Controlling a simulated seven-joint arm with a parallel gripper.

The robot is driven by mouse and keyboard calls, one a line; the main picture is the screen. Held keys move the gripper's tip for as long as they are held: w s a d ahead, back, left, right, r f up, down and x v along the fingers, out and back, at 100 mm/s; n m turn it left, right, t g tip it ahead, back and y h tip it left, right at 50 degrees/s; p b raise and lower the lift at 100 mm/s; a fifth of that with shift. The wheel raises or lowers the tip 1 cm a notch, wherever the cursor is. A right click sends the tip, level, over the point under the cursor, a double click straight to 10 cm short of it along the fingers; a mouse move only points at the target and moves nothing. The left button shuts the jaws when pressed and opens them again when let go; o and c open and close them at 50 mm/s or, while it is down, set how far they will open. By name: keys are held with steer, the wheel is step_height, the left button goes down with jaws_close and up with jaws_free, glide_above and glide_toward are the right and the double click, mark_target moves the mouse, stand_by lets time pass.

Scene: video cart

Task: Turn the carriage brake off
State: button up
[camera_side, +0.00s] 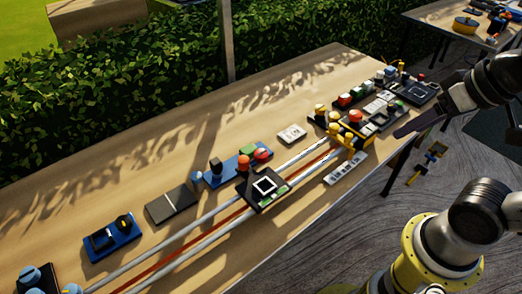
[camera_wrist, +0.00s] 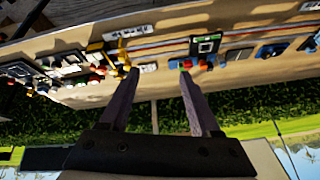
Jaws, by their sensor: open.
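The carriage (camera_side: 264,189) is a black block with a white square outline on top and green parts at its front edge. It sits on pale twin rails (camera_side: 208,240) with a red strip between them. An orange knob (camera_side: 243,163) stands at its back left. I cannot tell which part is the brake. The carriage also shows in the wrist view (camera_wrist: 206,45), upside down. My gripper (camera_wrist: 158,74) is open and empty, its two dark fingers apart.
A blue panel (camera_side: 225,176) with red and green knobs lies behind the carriage. Yellow posts (camera_side: 347,138) and several dark control boxes crowd the table's right end. A dark flat plate (camera_side: 172,204) and a blue box (camera_side: 112,238) lie at left. The wooden table (camera_side: 150,160) is bare along its back.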

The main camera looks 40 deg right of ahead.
steer(key=w+r+m, duration=0.6)
steer(key=w, duration=0.2)
steer(key=m+g, duration=0.6)
glide_above(261, 153)
step_height(261, 153, down, 19)
step_height(261, 153, down, 12)
steer(key=shift+f, duration=0.15)
jaws_close()
